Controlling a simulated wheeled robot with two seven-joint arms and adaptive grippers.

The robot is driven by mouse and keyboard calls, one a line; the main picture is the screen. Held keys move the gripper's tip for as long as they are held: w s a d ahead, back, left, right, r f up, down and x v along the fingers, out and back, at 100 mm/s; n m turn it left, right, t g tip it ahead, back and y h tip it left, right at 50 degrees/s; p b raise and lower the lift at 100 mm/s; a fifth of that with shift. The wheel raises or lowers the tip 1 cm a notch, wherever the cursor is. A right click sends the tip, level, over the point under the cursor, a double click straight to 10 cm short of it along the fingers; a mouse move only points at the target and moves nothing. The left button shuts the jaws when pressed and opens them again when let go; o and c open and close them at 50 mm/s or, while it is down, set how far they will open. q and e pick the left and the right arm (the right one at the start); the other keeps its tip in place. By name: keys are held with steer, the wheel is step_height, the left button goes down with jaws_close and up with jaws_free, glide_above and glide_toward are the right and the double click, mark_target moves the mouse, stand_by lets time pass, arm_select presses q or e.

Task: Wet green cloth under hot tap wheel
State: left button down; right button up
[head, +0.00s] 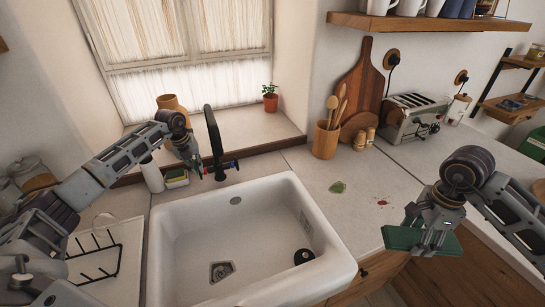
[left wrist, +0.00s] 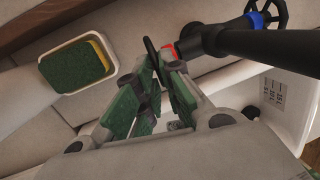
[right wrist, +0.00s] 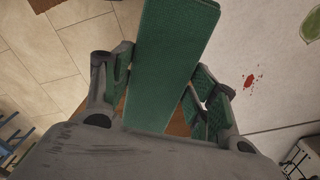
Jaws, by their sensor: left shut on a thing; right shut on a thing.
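The black tap (head: 214,140) rises behind the white sink (head: 318,262). Its hot wheel (left wrist: 151,54), beside a red ring, shows nearly edge-on in the left wrist view. My left gripper (left wrist: 153,72) is shut on that wheel, with green finger pads on both sides. In the head view my left gripper (head: 197,164) is at the left of the tap. The green cloth (right wrist: 167,60) is a flat, folded strip in my right gripper (right wrist: 160,85), which is shut on it. In the head view the cloth (head: 402,238) is right of the sink, over the counter's front edge.
The blue-marked cold wheel (head: 235,164) is on the tap's right. A sponge holder (head: 177,180) and white bottle (head: 152,177) stand left of the tap. A green leaf-like piece (head: 338,187) and red spot (head: 382,203) lie on the counter. The basin is mostly clear.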

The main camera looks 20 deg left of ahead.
arm_select(q)
steer(key=c, duration=1.5)
jaws_free()
steer(key=shift+c, duration=0.2)
steer(key=shift+r, duration=0.1)
steer(key=v, duration=1.1)
steer(key=shift+r, duration=0.35)
steer(key=shift+s, duration=0.1)
steer(key=shift+f, duration=0.1)
